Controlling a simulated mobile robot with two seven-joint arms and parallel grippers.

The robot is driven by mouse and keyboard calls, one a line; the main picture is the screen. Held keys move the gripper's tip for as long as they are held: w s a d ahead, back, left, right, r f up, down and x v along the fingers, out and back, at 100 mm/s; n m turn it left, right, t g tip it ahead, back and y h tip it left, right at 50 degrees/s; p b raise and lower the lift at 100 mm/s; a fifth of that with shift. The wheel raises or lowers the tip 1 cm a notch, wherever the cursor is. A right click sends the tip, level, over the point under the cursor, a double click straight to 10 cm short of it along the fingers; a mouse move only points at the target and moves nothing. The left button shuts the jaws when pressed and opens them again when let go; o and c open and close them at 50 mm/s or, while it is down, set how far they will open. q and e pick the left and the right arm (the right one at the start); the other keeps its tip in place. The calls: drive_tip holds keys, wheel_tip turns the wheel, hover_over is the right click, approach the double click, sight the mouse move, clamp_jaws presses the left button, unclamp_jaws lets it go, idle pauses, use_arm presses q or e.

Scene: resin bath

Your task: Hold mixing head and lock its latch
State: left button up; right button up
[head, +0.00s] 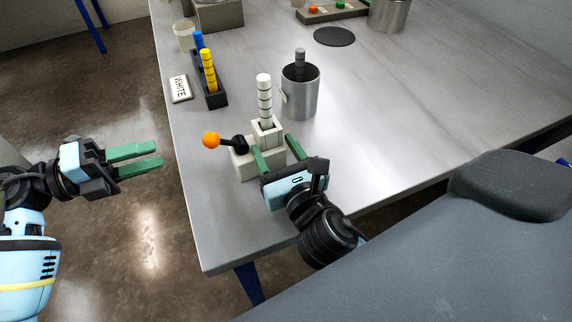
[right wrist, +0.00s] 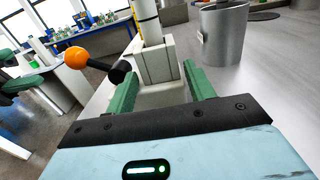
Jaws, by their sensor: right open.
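The mixing head is a pale block (head: 241,163) near the table's left front edge, with a ringed white cartridge (head: 264,93) upright in it. Its latch looks to be the black lever with an orange ball (head: 211,140), sticking out to the left; the ball also shows in the right wrist view (right wrist: 77,58). My right gripper (head: 275,154) is open, its green fingers either side of the block's near face. In the right wrist view the block (right wrist: 158,64) stands between the fingertips; contact cannot be told. My left gripper (head: 158,156) is open and empty, left of the table edge.
A metal cup (head: 301,93) with a grey stick stands behind the mixing head to the right. A dark rack (head: 215,97) with yellow and blue cartridges and a WHITE label (head: 180,88) are at the back left. The table (head: 430,100) is clear to the right.

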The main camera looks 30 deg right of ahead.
drive_tip(key=shift+w+d, duration=0.15)
drive_tip(key=shift+w, duration=1.25)
drive_tip(key=shift+w+d, duration=0.1)
drive_tip(key=shift+w, duration=1.3)
drive_tip(key=c, duration=1)
use_arm(q)
drive_tip(key=c, duration=0.7)
drive_tip(key=shift+a+f, duration=0.1)
drive_tip(key=shift+a, duration=0.05)
clamp_jaws()
drive_tip(key=s+a+f+m+t, duration=0.2)
drive_tip(key=a+f+m, duration=0.3)
drive_tip(key=m, duration=0.7)
drive_tip(key=shift+s+m+h, duration=0.25)
drive_tip(key=shift+m+h, duration=0.05)
drive_tip(key=shift+m, duration=0.1)
